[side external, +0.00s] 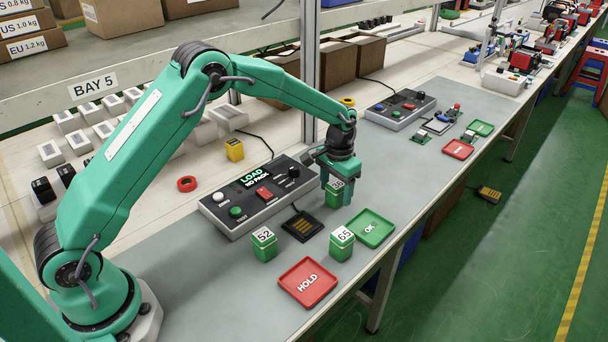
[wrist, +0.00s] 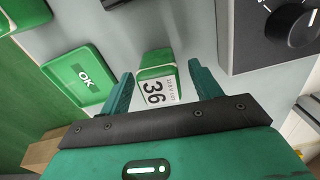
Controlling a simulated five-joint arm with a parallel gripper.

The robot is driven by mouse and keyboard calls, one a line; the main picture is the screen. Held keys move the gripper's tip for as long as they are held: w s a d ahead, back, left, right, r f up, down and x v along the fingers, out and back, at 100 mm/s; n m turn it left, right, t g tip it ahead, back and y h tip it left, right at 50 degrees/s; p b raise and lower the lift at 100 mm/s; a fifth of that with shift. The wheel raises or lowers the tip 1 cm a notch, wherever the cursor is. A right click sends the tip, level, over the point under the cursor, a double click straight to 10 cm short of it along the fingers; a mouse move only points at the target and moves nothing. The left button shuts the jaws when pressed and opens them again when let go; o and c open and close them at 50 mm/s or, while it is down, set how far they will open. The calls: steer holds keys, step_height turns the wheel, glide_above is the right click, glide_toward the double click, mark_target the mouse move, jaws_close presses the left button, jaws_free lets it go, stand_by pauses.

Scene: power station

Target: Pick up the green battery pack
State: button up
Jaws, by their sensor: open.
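A green battery pack with a white label (side external: 333,194) stands on the grey mat below my gripper (side external: 337,190). In the wrist view the same pack (wrist: 156,76) reads 36 and lies between the two fingers of my gripper (wrist: 161,74). The fingers are open, one on each side, with a visible gap to the pack. Two more green battery packs stand nearby: one marked 52 (side external: 264,244) and one marked 65 (side external: 341,243). Part of a green pack (wrist: 22,14) shows at the top left of the wrist view.
A control box (side external: 257,197) with display "LOAD NO PACK" stands left of the gripper. A black contact pad (side external: 302,224) lies before it. A green OK tray (side external: 370,229) and a red HOLD tray (side external: 308,282) lie near the table edge.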

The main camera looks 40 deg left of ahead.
steer(key=shift+f, duration=0.65)
steer(key=c, duration=1.2)
steer(key=shift+r, duration=0.1)
steer(key=shift+r, duration=0.4)
step_height(320, 180, up, 3)
steer(key=shift+r, duration=0.1)
steer(key=s+d+r, duration=0.2)
steer(key=d, duration=0.1)
steer(key=s+d+r, duration=0.2)
steer(key=d, duration=0.1)
steer(key=s+d+r, duration=0.3)
steer(key=shift+d, duration=0.15)
